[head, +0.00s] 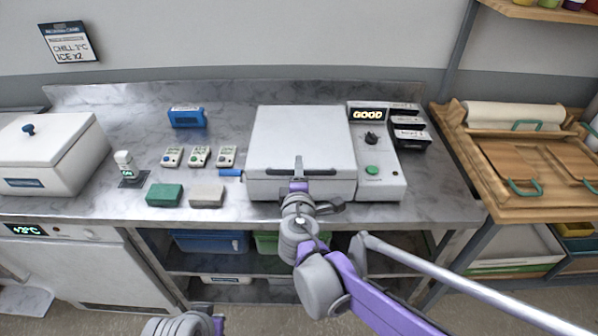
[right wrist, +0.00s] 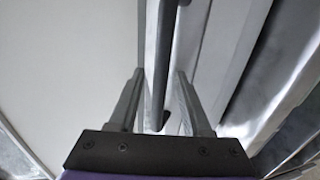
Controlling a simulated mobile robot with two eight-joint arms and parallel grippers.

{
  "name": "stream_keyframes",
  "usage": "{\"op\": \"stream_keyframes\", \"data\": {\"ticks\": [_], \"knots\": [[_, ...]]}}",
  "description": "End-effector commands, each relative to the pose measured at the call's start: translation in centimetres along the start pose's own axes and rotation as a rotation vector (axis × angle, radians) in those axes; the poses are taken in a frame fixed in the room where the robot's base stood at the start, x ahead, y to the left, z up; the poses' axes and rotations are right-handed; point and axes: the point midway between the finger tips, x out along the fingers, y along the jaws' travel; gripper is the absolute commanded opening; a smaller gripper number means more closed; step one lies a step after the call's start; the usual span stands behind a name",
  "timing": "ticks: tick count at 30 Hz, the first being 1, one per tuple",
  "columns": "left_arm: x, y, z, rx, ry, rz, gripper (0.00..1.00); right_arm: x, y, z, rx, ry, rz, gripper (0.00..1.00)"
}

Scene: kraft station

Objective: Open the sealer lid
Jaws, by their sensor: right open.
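The sealer (head: 382,181) stands on the steel counter with its wide white lid (head: 299,133) down. A dark bar handle (head: 325,172) runs along the lid's front edge. My right gripper (head: 298,166) is at the middle of this handle. In the right wrist view, the open fingers (right wrist: 160,76) stand on either side of the dark handle (right wrist: 159,45), with gaps showing between fingers and bar. Whether either finger touches it is not clear. My left gripper is out of view; only a bit of my arm shows at the bottom edge.
The sealer's panel has a GOOD display (head: 368,115), a black knob and a green button (head: 372,170). A blue-handled tool (head: 230,173), a grey block (head: 207,195) and a green block (head: 164,195) lie left of it. Wooden trays (head: 513,178) stand at right.

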Motion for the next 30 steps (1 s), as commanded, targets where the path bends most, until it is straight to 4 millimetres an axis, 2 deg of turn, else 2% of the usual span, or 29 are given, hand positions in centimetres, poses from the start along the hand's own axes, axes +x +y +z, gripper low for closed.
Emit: {"op": "stream_keyframes", "data": {"ticks": [7,15,30], "knots": [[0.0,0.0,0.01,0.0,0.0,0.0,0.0,0.05,-0.01,0.0,0.0,0.0,0.0,0.47],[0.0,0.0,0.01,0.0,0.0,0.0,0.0,0.03,0.0,0.0,0.0,0.0,0.0,0.0],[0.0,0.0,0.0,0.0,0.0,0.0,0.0,0.02,0.0,-0.01,0.0,0.0,0.0,0.0]]}}
